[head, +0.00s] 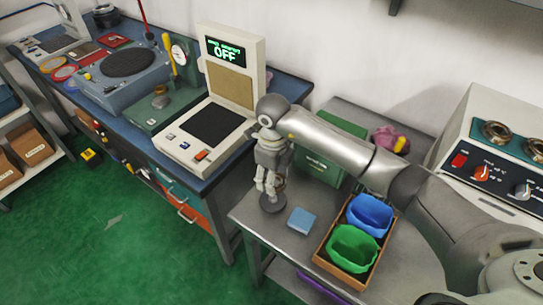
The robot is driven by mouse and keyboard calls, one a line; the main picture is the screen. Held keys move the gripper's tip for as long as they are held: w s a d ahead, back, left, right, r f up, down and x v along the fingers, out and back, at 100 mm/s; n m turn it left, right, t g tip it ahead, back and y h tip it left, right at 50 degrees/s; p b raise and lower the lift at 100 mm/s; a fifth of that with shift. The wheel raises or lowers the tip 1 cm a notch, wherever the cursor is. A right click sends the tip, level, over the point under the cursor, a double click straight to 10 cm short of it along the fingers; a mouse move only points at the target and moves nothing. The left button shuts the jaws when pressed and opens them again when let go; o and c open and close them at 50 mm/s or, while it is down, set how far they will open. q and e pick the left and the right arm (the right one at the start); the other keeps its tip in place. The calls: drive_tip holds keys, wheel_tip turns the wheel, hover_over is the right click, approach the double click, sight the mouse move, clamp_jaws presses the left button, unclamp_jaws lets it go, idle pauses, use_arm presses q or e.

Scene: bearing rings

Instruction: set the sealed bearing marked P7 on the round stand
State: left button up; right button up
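My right arm reaches in from the right, and its gripper (269,190) points down at the left front corner of the grey metal table. Directly beneath the fingertips is a dark round disc (273,204), which looks like the round stand. A small brownish, ring-like edge (281,183) shows beside the fingers. I cannot tell whether it is a bearing in the grip or something behind it. The gap between the fingers is too small to judge. No P7 marking is legible. My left gripper is not in view.
A blue block (301,220) lies right of the disc. A wooden tray (318,257) holds a blue bin (369,215) and a green bin (352,250). A green box (318,168) stands behind my arm. A tester reading OFF (228,55) stands on the blue bench.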

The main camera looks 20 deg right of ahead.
drive_tip(key=shift+a+f, duration=0.4)
drive_tip(key=shift+f, duration=0.2)
wheel_tip(320, 180, down, 3)
drive_tip(key=shift+d+b, duration=0.15)
drive_tip(key=shift+b, duration=0.95)
drive_tip(key=shift+f, duration=0.35)
use_arm(q)
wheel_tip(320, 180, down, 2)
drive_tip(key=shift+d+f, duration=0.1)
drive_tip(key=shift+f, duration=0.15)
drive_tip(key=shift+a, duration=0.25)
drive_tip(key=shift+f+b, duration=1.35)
drive_tip(key=shift+b, duration=0.2)
use_arm(e)
drive_tip(key=shift+f, duration=1.3)
drive_tip(key=o, duration=1.1)
